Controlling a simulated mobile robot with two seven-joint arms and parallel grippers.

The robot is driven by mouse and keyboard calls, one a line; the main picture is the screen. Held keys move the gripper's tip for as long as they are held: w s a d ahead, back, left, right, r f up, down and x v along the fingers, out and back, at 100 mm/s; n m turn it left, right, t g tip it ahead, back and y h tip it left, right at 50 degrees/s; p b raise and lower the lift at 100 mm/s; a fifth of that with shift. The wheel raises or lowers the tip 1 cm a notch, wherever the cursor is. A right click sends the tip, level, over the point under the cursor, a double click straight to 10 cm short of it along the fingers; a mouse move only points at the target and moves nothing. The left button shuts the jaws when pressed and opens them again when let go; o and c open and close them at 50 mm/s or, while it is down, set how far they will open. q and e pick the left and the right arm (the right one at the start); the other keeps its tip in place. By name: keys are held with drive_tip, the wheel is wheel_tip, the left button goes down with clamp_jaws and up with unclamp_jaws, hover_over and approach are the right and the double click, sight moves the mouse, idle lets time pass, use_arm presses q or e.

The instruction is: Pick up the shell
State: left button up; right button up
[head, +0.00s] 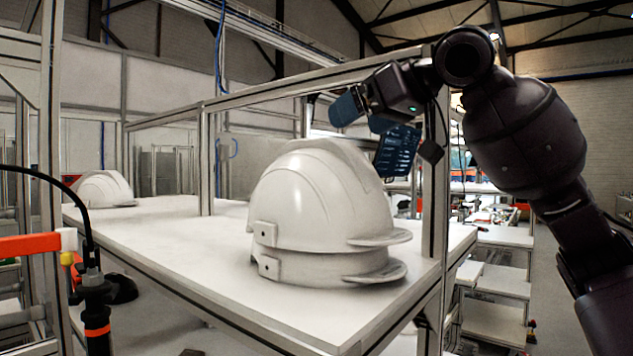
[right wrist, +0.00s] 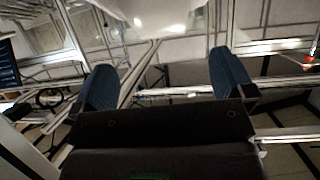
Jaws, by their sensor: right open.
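Two white helmet shells are stacked one on the other near the right front corner of the white table. The upper shell (head: 318,195) sits over the lower shell (head: 320,267), whose brim and lower edge show below it. My right gripper (head: 366,130) is open and empty, just above and behind the right side of the upper shell's crown. In the right wrist view its two blue fingers stand wide apart (right wrist: 163,75). A white shell surface (right wrist: 160,14) shows beyond them at the top edge. My left gripper is not in view.
The white table (head: 170,240) has metal frame posts and rails; one post (head: 206,165) stands left of the stack. Another white shell (head: 103,189) sits at the table's far left. The table between them is clear.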

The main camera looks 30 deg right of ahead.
sight(332, 139)
drive_tip(key=shift+a+p+x, duration=0.15)
drive_tip(key=shift+p+x, duration=0.3)
drive_tip(key=shift+x, duration=1.15)
drive_tip(key=shift+a+p+x, duration=0.1)
drive_tip(key=shift+p+x, duration=0.35)
drive_tip(key=shift+x, duration=1.2)
drive_tip(key=shift+s+f, duration=0.1)
drive_tip(key=shift+s, duration=0.1)
drive_tip(key=shift+c, duration=0.2)
drive_tip(key=shift+f, duration=0.2)
drive_tip(key=c, duration=1.8)
